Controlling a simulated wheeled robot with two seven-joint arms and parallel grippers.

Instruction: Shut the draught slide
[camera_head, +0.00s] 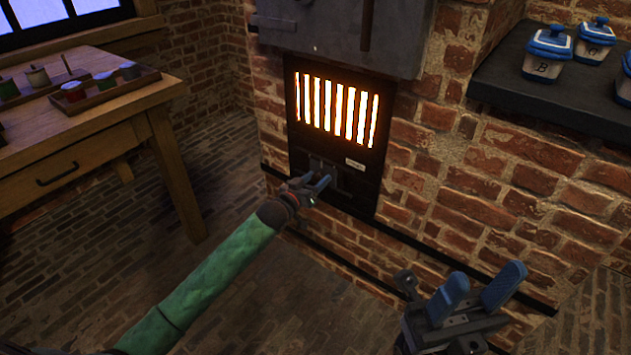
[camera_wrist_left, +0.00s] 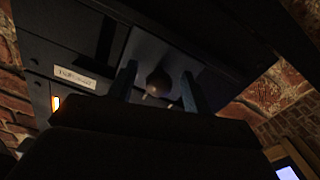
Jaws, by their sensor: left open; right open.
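The draught slide (camera_head: 347,181) is a dark plate low on the front of the stove, under the glowing grate. In the left wrist view its grey plate (camera_wrist_left: 150,48) carries a round dark knob (camera_wrist_left: 158,82). A dark narrow gap shows beside the plate, on the label's side. My left gripper (camera_head: 319,184) is at the slide, open, with its blue fingers on either side of the knob; I cannot tell whether they touch it. It hides part of the slide in the head view. My right gripper (camera_head: 482,288) is open and empty, away from the stove front at lower right.
The barred grate (camera_head: 336,108) glows above the slide, with a small pale label (camera_head: 355,164) between. A wooden table (camera_head: 100,125) with a tray of small pots stands at left. A dark shelf (camera_head: 560,95) with lidded jars is at upper right. The brick floor is clear.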

